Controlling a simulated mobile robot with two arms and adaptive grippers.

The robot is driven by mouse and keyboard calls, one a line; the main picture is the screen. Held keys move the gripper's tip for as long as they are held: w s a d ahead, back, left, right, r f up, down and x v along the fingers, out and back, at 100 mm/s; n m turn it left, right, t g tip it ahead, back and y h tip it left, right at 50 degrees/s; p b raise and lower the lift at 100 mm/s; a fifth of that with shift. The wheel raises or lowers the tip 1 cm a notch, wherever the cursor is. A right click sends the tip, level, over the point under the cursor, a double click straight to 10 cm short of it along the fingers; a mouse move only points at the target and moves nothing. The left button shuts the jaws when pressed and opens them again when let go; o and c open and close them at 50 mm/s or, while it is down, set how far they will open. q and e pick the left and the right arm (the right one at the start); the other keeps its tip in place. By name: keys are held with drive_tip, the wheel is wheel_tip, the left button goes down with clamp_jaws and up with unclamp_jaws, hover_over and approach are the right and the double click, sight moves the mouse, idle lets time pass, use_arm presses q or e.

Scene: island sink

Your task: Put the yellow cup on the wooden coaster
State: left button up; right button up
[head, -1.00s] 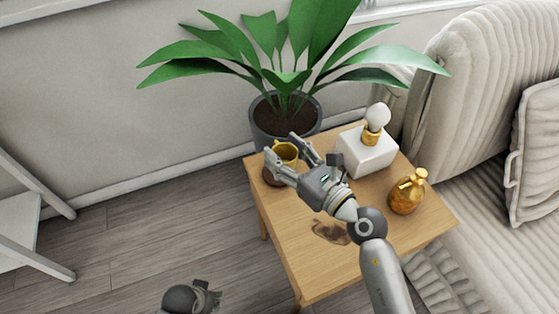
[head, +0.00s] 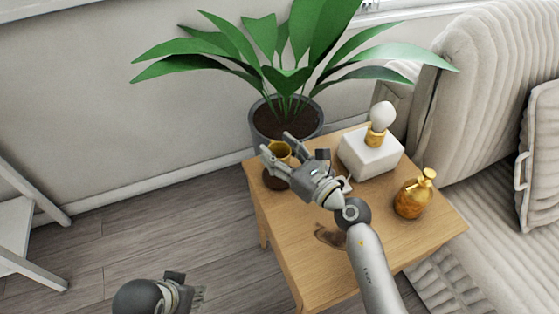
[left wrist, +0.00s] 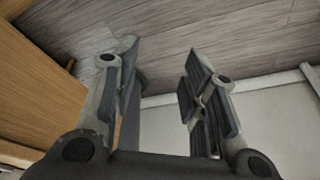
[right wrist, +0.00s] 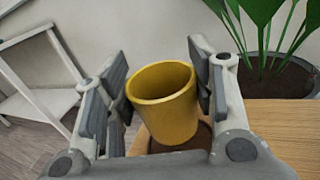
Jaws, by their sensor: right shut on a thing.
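The yellow cup (head: 279,150) is upright between the fingers of my right gripper (head: 276,148), at the far left corner of the wooden side table. The right wrist view shows the cup (right wrist: 163,105) held between both finger pads. A dark brown round piece, apparently the wooden coaster (right wrist: 192,138), shows under and behind the cup; it also shows in the head view (head: 273,182), partly covered by my gripper. I cannot tell whether the cup's base touches it. My left gripper (left wrist: 162,52) is open and empty, low beside the table over the floor.
A potted plant (head: 285,118) stands behind the table. On the table (head: 300,255) are a white block with a gold-based bulb (head: 370,155) and a gold bottle (head: 414,197). A brown patch (head: 328,236) lies near my right arm. A sofa (head: 480,110) is at the right.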

sight(277, 155)
wheel_tip(277, 155, down, 3)
drive_tip(key=shift+w+r+b, duration=0.1)
drive_tip(key=shift+r+b, duration=0.05)
drive_tip(key=shift+b, duration=0.75)
drive_tip(key=shift+f, duration=0.35)
use_arm(q)
drive_tip(key=shift+s+f, duration=0.15)
drive_tip(key=shift+s, duration=0.1)
use_arm(e)
drive_tip(key=shift+r, duration=0.1)
use_arm(q)
drive_tip(key=shift+w, duration=0.1)
drive_tip(key=shift+w+t, duration=0.2)
drive_tip(key=shift+t, duration=0.1)
use_arm(e)
drive_tip(key=o, duration=1.1)
drive_tip(key=shift+c, duration=0.2)
